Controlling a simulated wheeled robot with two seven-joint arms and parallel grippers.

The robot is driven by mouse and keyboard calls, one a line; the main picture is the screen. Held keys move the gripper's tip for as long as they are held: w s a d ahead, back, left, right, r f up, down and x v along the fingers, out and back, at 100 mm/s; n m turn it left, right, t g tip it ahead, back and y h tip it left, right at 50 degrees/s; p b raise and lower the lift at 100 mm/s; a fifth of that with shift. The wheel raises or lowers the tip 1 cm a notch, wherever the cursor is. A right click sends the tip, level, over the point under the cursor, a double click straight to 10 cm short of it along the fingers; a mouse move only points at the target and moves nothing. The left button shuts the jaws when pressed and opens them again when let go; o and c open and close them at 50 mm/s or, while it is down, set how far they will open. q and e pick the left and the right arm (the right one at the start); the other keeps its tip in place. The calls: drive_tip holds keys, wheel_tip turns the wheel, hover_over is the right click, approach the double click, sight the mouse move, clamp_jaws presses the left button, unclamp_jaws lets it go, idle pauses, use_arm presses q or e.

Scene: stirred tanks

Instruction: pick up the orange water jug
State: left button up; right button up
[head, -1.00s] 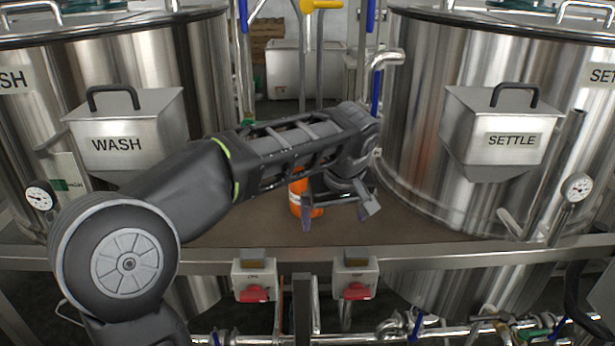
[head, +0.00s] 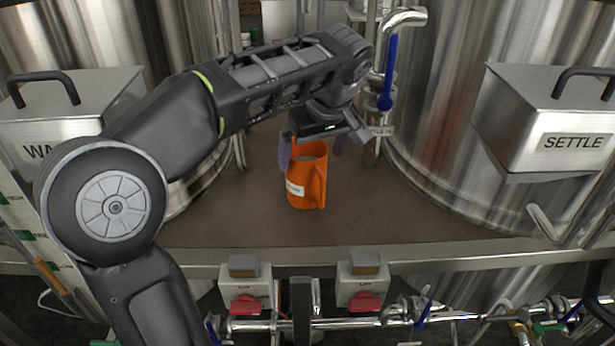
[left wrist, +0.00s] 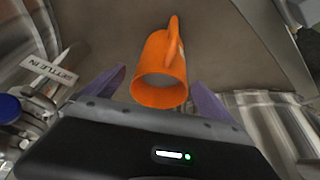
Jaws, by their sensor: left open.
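The orange water jug (head: 309,182) stands upright on the brown platform between the two steel tanks, with a white label on its side. In the left wrist view the jug (left wrist: 161,88) shows its open rim and its handle. My right gripper is not in view.
The WASH bin (head: 75,105) is at the left and the SETTLE bin (head: 560,125) at the right. A pipe with a blue handle (head: 388,75) stands behind the jug. The platform's metal front edge (head: 420,257) runs across. Bare platform (head: 390,215) lies right of the jug.

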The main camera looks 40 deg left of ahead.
use_arm(q)
drive_tip(key=shift+x, duration=1.1)
drive_tip(key=shift+f, duration=0.1)
drive_tip(key=shift+p+x, duration=0.8)
drive_tip(key=shift+x, duration=1.8)
drive_tip(key=shift+s, duration=0.15)
clamp_jaws()
